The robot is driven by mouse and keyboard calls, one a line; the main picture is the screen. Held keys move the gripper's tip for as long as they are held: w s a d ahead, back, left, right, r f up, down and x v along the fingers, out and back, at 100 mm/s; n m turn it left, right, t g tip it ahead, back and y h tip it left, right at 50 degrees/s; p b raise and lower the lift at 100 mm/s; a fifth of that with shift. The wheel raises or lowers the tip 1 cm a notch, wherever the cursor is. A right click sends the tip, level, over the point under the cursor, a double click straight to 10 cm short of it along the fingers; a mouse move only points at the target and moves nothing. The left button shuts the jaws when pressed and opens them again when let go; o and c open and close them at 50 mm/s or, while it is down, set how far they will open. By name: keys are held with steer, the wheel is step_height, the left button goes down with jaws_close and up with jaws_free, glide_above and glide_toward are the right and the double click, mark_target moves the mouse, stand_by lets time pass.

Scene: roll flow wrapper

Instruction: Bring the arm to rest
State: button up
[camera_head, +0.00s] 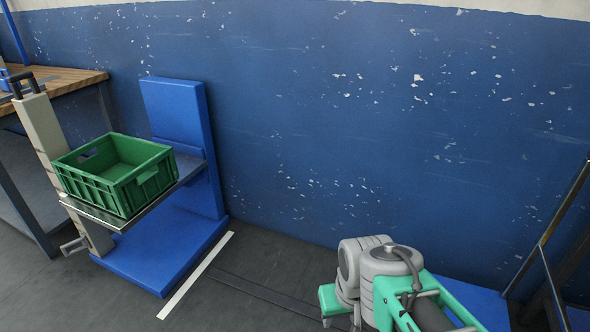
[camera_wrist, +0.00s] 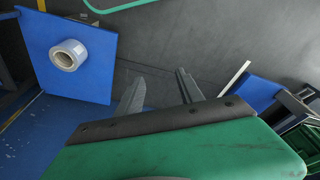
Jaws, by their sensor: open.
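My gripper (camera_wrist: 160,78) shows in the wrist view with its two grey fingers spread apart. Nothing is between them, and grey floor lies behind the gap. My green and grey arm shows at the lower right of the head view, close to the blue wall. The gripper itself cannot be seen in the head view.
A green crate (camera_head: 118,175), seemingly empty, sits on a blue stand (camera_head: 180,120) at left. A workbench (camera_head: 65,80) stands beyond it. Dark frame bars (camera_head: 548,230) rise at right. In the wrist view, a white roll (camera_wrist: 68,55) is on a blue panel (camera_wrist: 95,75).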

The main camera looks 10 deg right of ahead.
step_height(320, 180, up, 31)
steer(key=w+t+p, duration=0.1)
steer(key=p, duration=2.3)
steer(key=shift+a+f, duration=0.15)
steer(key=shift+w, duration=0.1)
